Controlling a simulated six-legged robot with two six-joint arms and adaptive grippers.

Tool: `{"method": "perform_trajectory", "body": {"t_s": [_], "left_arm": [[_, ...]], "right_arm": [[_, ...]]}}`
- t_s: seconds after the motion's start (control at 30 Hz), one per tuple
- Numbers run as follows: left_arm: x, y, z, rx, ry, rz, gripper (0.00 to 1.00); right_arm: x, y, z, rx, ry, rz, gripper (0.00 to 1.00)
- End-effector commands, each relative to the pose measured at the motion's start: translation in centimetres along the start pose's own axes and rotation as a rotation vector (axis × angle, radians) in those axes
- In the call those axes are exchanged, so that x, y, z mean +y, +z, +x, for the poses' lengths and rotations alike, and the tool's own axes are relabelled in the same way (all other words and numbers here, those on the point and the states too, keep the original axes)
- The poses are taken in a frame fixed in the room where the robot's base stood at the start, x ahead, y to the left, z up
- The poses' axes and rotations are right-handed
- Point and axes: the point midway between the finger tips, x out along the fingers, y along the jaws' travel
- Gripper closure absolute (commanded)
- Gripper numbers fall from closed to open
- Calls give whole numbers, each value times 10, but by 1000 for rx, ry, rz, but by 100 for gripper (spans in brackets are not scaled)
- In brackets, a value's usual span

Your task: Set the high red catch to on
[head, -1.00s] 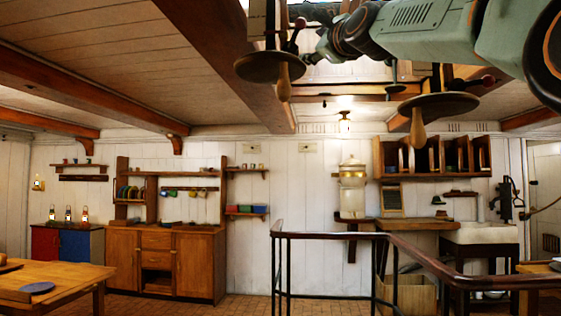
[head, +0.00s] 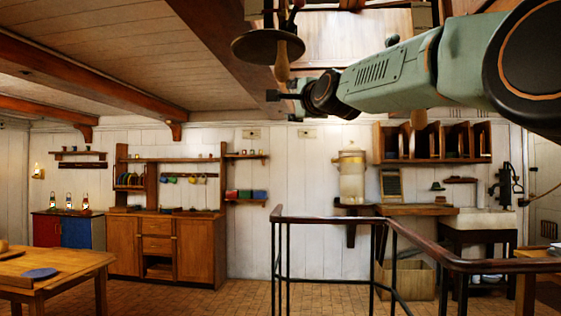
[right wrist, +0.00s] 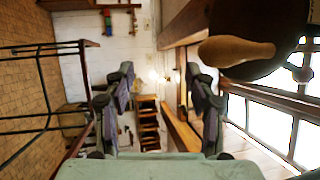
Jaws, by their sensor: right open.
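A dark round disc (head: 268,47) with a pale wooden peg (head: 282,62) hangs high near the skylight in the head view. A red knob (head: 298,3) on a dark lever shows just above it, cut by the top edge, so the lever's setting cannot be told. My right gripper (head: 274,96) is just below the peg in the picture, open and empty, apart from it. In the right wrist view its two fingers (right wrist: 160,75) stand wide apart, and a wooden peg (right wrist: 236,51) under a dark disc is at upper right. My left gripper is not in view.
Heavy ceiling beams (head: 190,50) run close by. A dark railing (head: 330,219) stands below, and a wooden table (head: 75,268) at lower left.

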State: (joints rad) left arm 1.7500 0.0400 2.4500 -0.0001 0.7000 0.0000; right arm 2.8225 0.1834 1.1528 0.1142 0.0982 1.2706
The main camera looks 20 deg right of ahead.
Motion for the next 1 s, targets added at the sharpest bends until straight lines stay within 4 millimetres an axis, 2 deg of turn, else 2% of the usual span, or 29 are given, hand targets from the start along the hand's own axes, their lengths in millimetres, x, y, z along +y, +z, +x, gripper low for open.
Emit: {"method": "perform_trajectory", "body": {"t_s": [0.1, 0.7, 1.0], "left_arm": [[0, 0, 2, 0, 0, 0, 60], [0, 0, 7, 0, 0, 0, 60], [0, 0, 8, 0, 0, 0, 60]], "right_arm": [[21, 4, 3, -3, 23, -51, 44], [119, 19, 7, -28, 127, -286, 44], [140, 22, 6, -37, 149, -337, 44]]}}
